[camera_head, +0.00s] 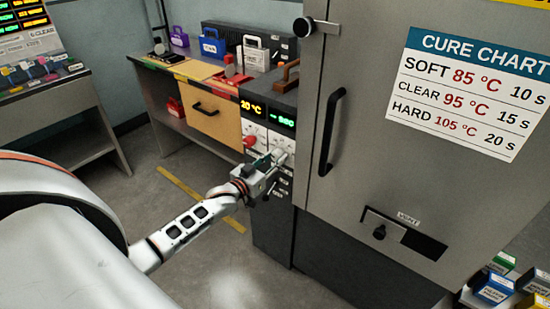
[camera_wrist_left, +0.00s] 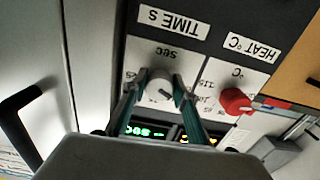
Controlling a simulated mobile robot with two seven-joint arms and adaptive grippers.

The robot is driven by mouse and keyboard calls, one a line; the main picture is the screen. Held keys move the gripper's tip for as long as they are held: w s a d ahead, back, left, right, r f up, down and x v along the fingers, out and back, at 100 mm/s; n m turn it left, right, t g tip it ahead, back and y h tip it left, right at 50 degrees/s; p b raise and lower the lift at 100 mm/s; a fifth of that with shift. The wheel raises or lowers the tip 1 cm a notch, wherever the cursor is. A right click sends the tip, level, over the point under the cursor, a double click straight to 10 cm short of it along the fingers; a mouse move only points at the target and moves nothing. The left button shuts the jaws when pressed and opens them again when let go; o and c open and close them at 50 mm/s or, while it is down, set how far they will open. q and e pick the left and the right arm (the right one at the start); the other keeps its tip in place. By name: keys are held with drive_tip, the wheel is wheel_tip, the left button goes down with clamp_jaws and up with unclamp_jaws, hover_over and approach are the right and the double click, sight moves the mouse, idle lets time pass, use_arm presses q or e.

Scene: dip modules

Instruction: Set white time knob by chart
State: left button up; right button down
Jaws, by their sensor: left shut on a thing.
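The white time knob (camera_wrist_left: 158,88) sits under the TIME S label in the left wrist view, which is upside down. My left gripper (camera_head: 274,163) is at the oven's control panel, its two fingers (camera_wrist_left: 160,80) shut on the sides of the white knob. In the head view the gripper mostly hides the knob. The green time display (camera_head: 283,119) reads "- SEC", with no number. The cure chart (camera_head: 470,90) on the door lists SOFT 85 °C 10 s, CLEAR 95 °C 15 s, HARD 105 °C 20 s. My right gripper is not in view.
The red heat knob (camera_wrist_left: 236,101) is beside the white one; its yellow display (camera_head: 250,106) reads 20 °C. The oven door handle (camera_head: 331,131) stands out close to the right of the panel. A bench (camera_head: 207,104) is behind. A sign at far left shows E-CLEAR (camera_head: 43,31).

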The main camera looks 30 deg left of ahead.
use_arm(q)
drive_tip(key=m, duration=0.5)
drive_tip(key=shift+a+p, duration=0.1)
drive_tip(key=shift+p, duration=0.3)
drive_tip(key=shift+m, duration=0.3)
drive_tip(key=o, duration=1.1)
drive_tip(key=shift+s, duration=0.5)
drive_tip(key=s, duration=1.1)
drive_tip(key=shift+a, duration=0.45)
